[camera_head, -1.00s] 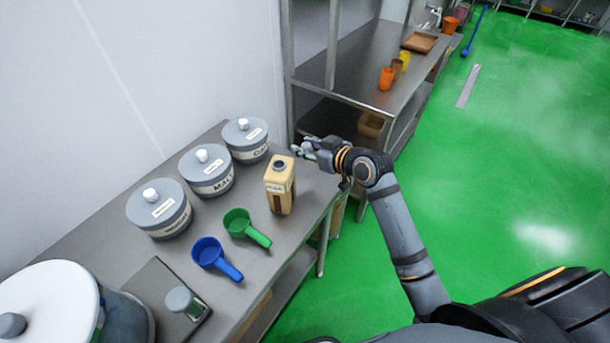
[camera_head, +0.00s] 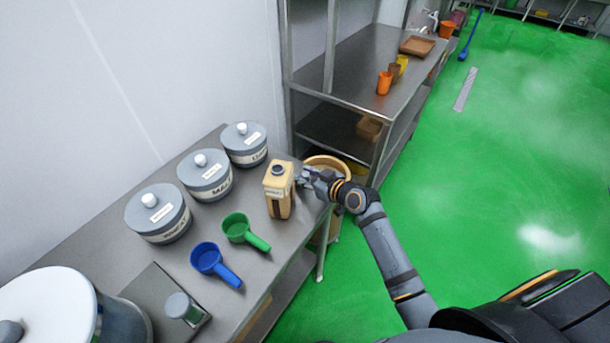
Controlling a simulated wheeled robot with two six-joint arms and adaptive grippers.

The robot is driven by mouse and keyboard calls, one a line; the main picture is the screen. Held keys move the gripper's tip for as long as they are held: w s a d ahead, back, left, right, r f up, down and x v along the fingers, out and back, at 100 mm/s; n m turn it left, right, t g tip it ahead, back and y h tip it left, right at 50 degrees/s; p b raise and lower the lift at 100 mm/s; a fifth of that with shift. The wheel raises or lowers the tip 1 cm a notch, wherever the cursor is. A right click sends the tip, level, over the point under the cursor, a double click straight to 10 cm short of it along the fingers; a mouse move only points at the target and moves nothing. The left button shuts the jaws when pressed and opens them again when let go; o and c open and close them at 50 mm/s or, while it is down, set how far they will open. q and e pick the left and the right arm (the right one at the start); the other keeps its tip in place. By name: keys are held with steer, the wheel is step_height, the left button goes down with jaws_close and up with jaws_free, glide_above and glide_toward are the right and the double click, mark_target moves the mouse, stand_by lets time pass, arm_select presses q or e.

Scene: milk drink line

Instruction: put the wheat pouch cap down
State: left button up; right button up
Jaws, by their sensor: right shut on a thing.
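A beige and brown pouch (camera_head: 279,191) stands upright near the right edge of the steel table, with a dark round spout on top; its label is too small to read. My right gripper (camera_head: 304,177) is just right of the pouch, low near the table edge. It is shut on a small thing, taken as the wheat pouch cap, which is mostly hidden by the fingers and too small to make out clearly. I cannot tell whether it touches the table. My left gripper is not in view.
Several grey lidded canisters (camera_head: 158,213) stand along the wall. A green scoop (camera_head: 238,228) and a blue scoop (camera_head: 207,258) lie in front of them. A round tan bin (camera_head: 328,163) stands beyond the table edge. Table (camera_head: 284,240) is clear in front of the pouch.

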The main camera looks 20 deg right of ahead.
steer(key=shift+f, duration=0.1)
steer(key=o, duration=0.8)
steer(key=shift+s+r, duration=0.1)
steer(key=shift+r, duration=0.15)
steer(key=p+v, duration=0.1)
steer(key=v, duration=0.9)
steer(key=shift+s+d+r, duration=0.1)
steer(key=shift+s+d, duration=0.05)
steer(key=shift+d, duration=0.1)
steer(key=shift+s+d+r, duration=0.15)
steer(key=shift+s+r, duration=0.1)
steer(key=shift+s, duration=0.3)
